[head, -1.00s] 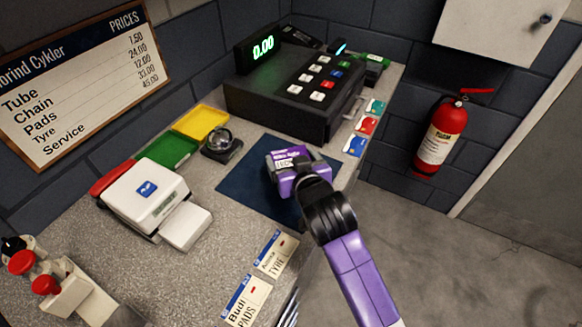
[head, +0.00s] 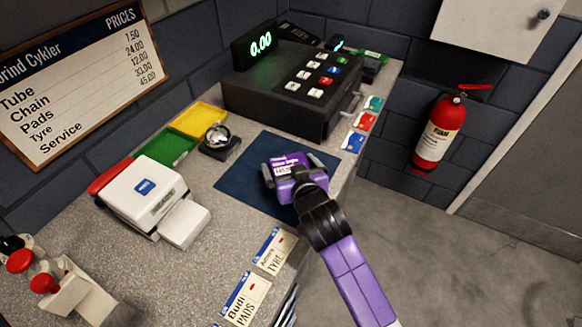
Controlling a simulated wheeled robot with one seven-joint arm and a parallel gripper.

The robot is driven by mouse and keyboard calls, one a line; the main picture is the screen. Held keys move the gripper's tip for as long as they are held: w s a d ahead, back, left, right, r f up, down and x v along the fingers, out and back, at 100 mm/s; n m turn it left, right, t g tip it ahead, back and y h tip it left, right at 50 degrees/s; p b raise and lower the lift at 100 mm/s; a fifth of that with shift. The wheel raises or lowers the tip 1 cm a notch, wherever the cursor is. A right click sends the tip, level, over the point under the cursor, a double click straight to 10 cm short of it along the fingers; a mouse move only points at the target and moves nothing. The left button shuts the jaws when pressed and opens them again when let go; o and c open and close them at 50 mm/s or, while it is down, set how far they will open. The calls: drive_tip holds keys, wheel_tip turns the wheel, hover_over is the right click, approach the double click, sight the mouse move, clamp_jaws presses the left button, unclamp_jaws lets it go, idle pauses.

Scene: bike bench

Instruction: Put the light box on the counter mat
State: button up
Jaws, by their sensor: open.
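The light box (head: 285,160), small and purple with a white label, is over the dark blue counter mat (head: 240,188), within the mat's outline in the head view. It seems to rest on the mat, though its underside is hidden. My gripper (head: 293,168) is at the box, coming from the lower right. Its fingers are open, one to each side of the box. My gripper's body hides the near part of the box and some of the mat.
A black cash register (head: 290,95) stands behind the mat. A card stand (head: 220,141), green tray (head: 165,148), yellow tray (head: 199,119) and white card terminal (head: 150,195) are to the left. Coloured cards (head: 365,122) and price tags (head: 275,250) line the counter's edge.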

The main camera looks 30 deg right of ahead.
drive_tip(key=b+v, duration=0.1)
drive_tip(key=v, duration=1.1)
drive_tip(key=shift+n+y, duration=0.4)
drive_tip(key=s+f, duration=0.1)
drive_tip(key=s, duration=0.1)
drive_tip(key=s+f, duration=0.1)
drive_tip(key=s, duration=0.1)
drive_tip(key=s+f, duration=0.1)
drive_tip(key=s, duration=0.1)
drive_tip(key=shift+a+f, duration=0.25)
drive_tip(key=shift+a, duration=0.1)
drive_tip(key=s+r+n+t+y, duration=0.1)
drive_tip(key=s+r, duration=0.2)
drive_tip(key=s, duration=2.2)
drive_tip(key=shift+d+r+t, duration=0.25)
drive_tip(key=shift+d+t, duration=0.05)
drive_tip(key=shift+s, duration=0.15)
